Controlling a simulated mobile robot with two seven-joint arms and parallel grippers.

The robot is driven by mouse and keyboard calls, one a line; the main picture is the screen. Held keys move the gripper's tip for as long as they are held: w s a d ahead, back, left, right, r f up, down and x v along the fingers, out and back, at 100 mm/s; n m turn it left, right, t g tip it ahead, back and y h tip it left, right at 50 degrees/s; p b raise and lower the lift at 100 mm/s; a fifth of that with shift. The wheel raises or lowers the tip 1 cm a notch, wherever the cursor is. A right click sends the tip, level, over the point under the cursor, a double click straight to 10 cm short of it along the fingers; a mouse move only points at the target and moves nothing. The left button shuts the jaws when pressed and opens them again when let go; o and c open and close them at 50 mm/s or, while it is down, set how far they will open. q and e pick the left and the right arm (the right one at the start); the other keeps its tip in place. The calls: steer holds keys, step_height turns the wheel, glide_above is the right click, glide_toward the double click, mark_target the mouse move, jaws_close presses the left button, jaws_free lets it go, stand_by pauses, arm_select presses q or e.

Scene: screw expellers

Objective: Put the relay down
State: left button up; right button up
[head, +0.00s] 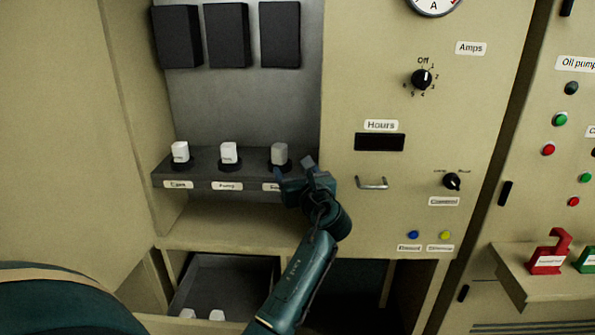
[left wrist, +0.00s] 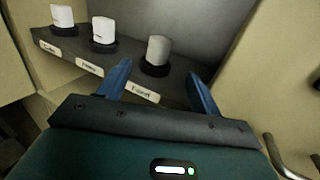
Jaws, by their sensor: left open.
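A grey relay (head: 279,153) sits upright in a round black socket at the right end of a dark shelf (head: 212,182). Two white relays, one at the left (head: 180,151) and one in the middle (head: 229,152), sit in similar sockets beside it. My left gripper (head: 294,171) is open in front of the grey relay. In the left wrist view the blue fingers (left wrist: 159,74) are spread, with the grey relay (left wrist: 158,50) beyond and between them, apart from both. The gripper hides part of the shelf's right label. My right gripper is not in view.
Three black boxes (head: 227,36) hang above the shelf. A metal handle (head: 372,184) and a knob (head: 452,181) are on the panel right of the gripper. Below is an open drawer (head: 237,275) with white pieces (head: 216,315). A red part (head: 548,256) stands far right.

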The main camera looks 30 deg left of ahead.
arm_select(q)
steer(key=s+d+f+n+t+h, duration=0.1)
steer(key=s+d+f+n+h, duration=0.4)
steer(key=f, duration=0.5)
steer(key=s+d+f+n+t+h, duration=0.1)
steer(key=s+d+f+n+h, duration=0.4)
steer(key=d+f, duration=0.4)
steer(key=s+d+f+n+g+h, duration=0.1)
steer(key=s+d+f+n+h, duration=0.2)
steer(key=s, duration=0.7)
steer(key=s+d+f+n+g+h, duration=0.1)
steer(key=s+d+f+n+h, duration=0.3)
steer(key=s+d+f+n, duration=0.3)
steer(key=s+f+n, duration=0.1)
steer(key=s+n, duration=0.1)
steer(key=s, duration=0.1)
steer(key=shift+n+h, duration=0.3)
steer(key=shift+c, duration=0.4)
